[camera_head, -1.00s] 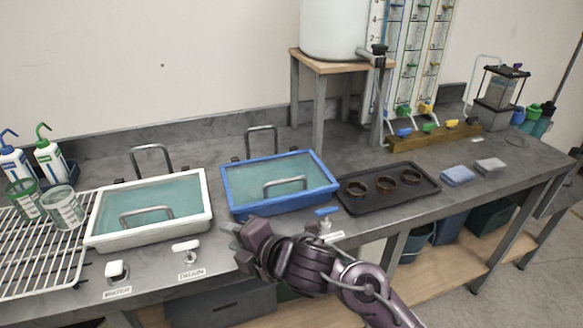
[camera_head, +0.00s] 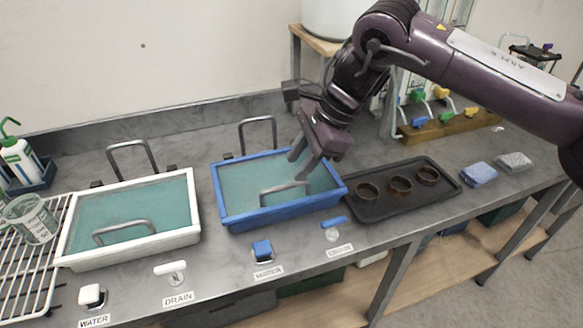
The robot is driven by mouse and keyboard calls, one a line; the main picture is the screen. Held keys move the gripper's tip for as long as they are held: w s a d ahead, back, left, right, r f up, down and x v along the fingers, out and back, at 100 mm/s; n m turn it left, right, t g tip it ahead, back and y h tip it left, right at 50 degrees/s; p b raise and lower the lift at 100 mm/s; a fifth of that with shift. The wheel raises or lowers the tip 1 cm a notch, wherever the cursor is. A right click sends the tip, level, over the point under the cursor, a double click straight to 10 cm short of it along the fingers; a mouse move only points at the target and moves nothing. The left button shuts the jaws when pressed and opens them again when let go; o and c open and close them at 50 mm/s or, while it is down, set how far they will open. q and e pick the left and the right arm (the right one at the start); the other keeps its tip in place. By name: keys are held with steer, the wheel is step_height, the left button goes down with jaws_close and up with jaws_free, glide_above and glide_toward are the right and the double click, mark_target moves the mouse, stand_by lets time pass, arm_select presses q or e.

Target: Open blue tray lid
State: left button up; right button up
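The blue tray (camera_head: 232,219) sits on the grey bench in the middle of the head view. Its teal panel (camera_head: 245,182) lies level inside the blue rim and looks closed. A grey bar handle (camera_head: 284,187) stands on the panel near the front. A second grey bar (camera_head: 257,120) rises behind the tray's back edge. My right gripper (camera_head: 301,163) is over the tray's right part, just above and right of the front handle. Its two fingers point down and look apart, with nothing between them. I cannot tell whether they touch the handle. My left gripper is not in view.
A white tray (camera_head: 62,248) with similar bars is at left, beside a wire rack (camera_head: 22,240). A black tray with several brown rings (camera_head: 447,187) is right of the blue tray. Blue water (camera_head: 262,248) and drain (camera_head: 333,222) controls stand in front. Bare bench lies between the trays.

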mark_target(287, 185)
steer(key=x, duration=0.3)
steer(key=d+p+x, duration=0.1)
steer(key=x, duration=0.1)
steer(key=shift+w+a+f, duration=0.2)
steer(key=shift+w+f, duration=0.1)
steer(key=shift+f, duration=0.2)
jaws_close()
